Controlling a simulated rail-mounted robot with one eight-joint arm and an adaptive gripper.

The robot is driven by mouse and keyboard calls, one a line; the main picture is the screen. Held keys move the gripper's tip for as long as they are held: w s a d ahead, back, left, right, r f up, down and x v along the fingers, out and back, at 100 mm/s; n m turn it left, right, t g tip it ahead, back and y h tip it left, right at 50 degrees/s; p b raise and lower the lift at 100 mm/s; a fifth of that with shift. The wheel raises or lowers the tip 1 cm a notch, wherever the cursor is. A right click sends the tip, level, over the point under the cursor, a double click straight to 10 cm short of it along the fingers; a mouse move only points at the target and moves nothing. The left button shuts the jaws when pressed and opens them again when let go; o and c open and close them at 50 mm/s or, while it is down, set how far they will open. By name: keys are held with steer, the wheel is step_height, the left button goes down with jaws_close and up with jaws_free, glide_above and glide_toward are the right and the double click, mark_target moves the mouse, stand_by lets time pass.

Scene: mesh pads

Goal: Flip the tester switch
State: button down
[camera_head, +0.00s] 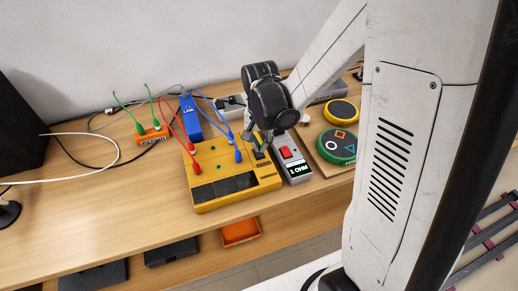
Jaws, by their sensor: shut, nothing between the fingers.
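The tester could be the grey device (294,166) with a red switch (287,152) on its top and a small screen reading "1 OHM" at its front end. It lies on the wooden bench right beside a yellow box (209,193) with red and blue plugs in it. My gripper (259,152) is shut and empty. It points down over the right side of the yellow box, left of the red switch. A dark part on the box lies under the fingertips. I cannot tell whether they touch it. The gripper hides some of the box's back right corner.
An orange block (152,136) with green cables and a blue box (190,118) stand behind the yellow box. A board with green (336,145) and yellow round pads (341,111) lies right of the grey device. Loose cables cross the left bench, whose front left is clear.

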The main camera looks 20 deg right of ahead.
mark_target(260, 155)
steer(key=shift+r+p, duration=1.25)
steer(key=shift+r, duration=1)
steer(key=shift+r, duration=0.2)
steer(key=s+r+n+t+b, duration=0.1)
steer(key=s+r+n+t, duration=0.5)
steer(key=s+r, duration=0.7)
steer(key=shift+s+r+t+b, duration=0.25)
steer(key=shift+r+t, duration=0.35)
steer(key=shift+r, duration=0.95)
